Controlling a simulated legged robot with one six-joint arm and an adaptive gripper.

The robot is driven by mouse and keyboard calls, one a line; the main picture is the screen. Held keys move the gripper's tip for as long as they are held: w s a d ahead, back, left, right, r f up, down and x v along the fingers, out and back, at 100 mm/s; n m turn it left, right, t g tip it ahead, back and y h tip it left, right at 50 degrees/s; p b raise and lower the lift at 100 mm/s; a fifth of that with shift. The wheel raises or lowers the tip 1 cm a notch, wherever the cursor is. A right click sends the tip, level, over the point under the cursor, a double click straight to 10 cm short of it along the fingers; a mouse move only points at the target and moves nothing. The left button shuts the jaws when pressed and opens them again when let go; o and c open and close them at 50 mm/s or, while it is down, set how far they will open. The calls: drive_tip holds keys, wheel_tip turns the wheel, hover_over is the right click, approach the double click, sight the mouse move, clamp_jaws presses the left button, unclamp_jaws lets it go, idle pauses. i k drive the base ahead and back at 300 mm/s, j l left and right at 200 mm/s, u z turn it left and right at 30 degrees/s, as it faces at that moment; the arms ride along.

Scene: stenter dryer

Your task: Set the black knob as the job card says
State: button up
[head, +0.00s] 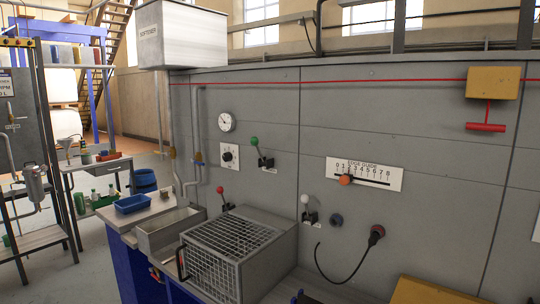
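The black knob (228,156) is small and round, on a white square plate on the grey machine panel, below a round dial gauge (226,122). Its pointer direction and scale marks are too small to read. I cannot make out a job card in this view. My gripper is not clearly visible.
Green, red and white-tipped levers (254,142) (220,190) (305,198) stick out from the panel. An edge guide scale (364,175) has an orange slider near its low end. A wire cage (235,248), metal trough (168,228) and blue tray (133,204) lie below the knob.

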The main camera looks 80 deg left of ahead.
sight(227, 156)
drive_tip(key=k+j+u, duration=0.1)
drive_tip(key=j, duration=0.3)
drive_tip(key=k+j+u, duration=0.1)
drive_tip(key=k+j, duration=0.25)
drive_tip(key=k+j+u, duration=0.1)
drive_tip(key=j, duration=0.35)
drive_tip(key=k+j+u, duration=0.1)
drive_tip(key=k+j, duration=0.15)
drive_tip(key=j, duration=0.2)
drive_tip(key=k+j+u, duration=0.1)
drive_tip(key=j, duration=0.35)
drive_tip(key=k+j+u, duration=0.1)
drive_tip(key=j, duration=0.35)
drive_tip(key=k+j+u, duration=0.1)
drive_tip(key=k+j, duration=0.15)
drive_tip(key=j, duration=0.25)
drive_tip(key=k+j+u, duration=0.1)
drive_tip(key=j, duration=0.35)
